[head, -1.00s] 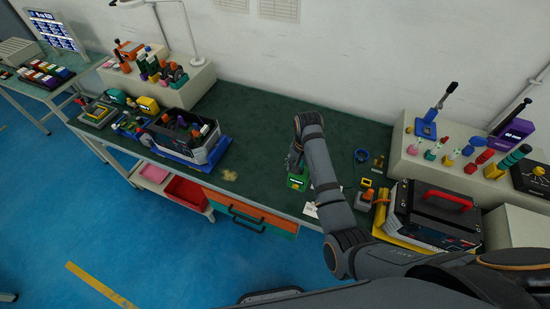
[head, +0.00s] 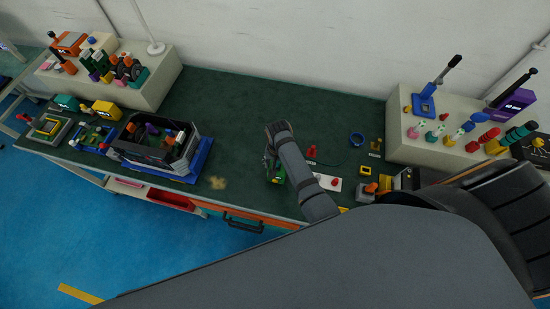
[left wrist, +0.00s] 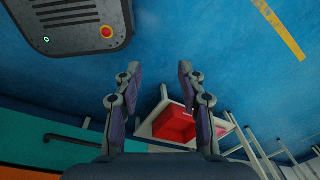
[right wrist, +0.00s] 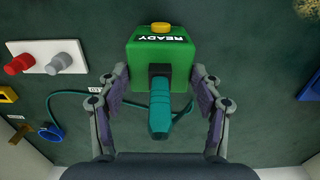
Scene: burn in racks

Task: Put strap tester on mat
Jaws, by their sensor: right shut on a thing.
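The green box (right wrist: 140,62) with a READY label and yellow button looks like the strap tester. It also shows in the head view (head: 279,178). A teal plug-like part (right wrist: 160,108) sticks out of its front. My right gripper (right wrist: 156,78) has its fingers on both sides of the box and is shut on it. In the head view the right gripper (head: 271,166) is partly hidden by its arm. My left gripper (left wrist: 160,68) is open and empty, above the blue floor. A dark green surface (head: 235,115) covers the bench; I cannot tell whether it is the mat.
A white plate with red and grey knobs (right wrist: 45,58) lies left of the tester in the right wrist view. A blue ring (head: 357,139) lies farther back. Shelves with tools stand at both ends.

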